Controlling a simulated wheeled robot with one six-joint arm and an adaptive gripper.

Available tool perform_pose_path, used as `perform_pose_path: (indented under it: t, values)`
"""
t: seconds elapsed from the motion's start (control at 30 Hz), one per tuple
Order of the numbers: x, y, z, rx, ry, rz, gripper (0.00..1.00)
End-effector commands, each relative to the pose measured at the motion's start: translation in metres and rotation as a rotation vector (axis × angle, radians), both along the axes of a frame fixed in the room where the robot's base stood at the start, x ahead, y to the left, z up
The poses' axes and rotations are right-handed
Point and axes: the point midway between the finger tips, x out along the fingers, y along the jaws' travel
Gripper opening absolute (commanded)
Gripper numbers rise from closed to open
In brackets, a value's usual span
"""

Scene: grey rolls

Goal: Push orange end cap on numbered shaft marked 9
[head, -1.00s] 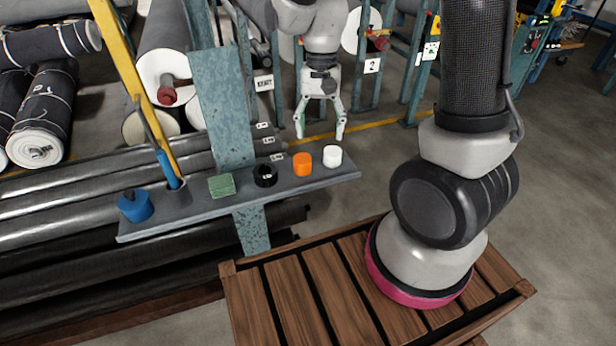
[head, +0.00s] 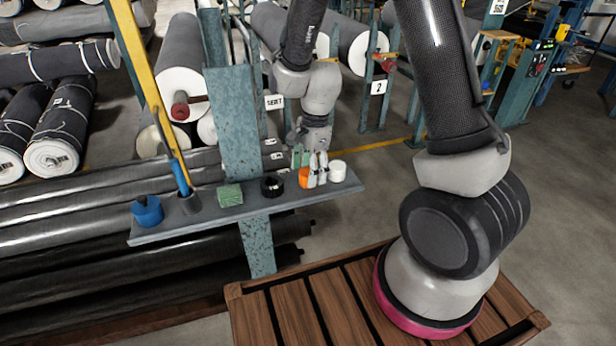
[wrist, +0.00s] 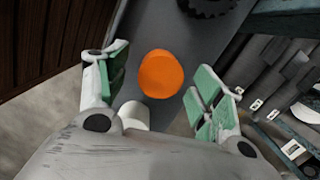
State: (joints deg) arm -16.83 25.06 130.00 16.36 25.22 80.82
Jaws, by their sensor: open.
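The orange end cap (head: 304,178) stands on the narrow grey shelf (head: 250,211), between a black ring and a white cap. My gripper (head: 309,166) is at the shelf, with its fingers down close around the orange cap. In the wrist view the orange cap (wrist: 160,74) lies between the green-padded fingers of my gripper (wrist: 163,65). The fingers are open, with visible gaps on both sides of the cap. I cannot make out a shaft marked 9 in any view.
The white cap (head: 337,171) stands close right of my fingers, the black ring (head: 271,186) to the left. A green block (head: 230,195), a cup with a blue-handled tool (head: 188,201) and a blue pot (head: 147,211) stand farther left. Racked rolls and a "2" sign (head: 379,87) are behind.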

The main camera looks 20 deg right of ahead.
Motion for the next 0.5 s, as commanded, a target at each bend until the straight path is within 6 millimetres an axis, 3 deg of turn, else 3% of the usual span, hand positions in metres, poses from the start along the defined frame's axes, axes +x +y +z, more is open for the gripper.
perform_pose_path:
  t: [0.13,0.37,0.5]
  values:
    - [0.0,0.0019,-0.0143,0.0,0.0,0.0,0.67]
    - [0.0003,0.002,-0.0152,0.0,-0.002,0.001,0.67]
    - [0.0003,0.0021,-0.0151,0.0,-0.001,0.001,0.41]
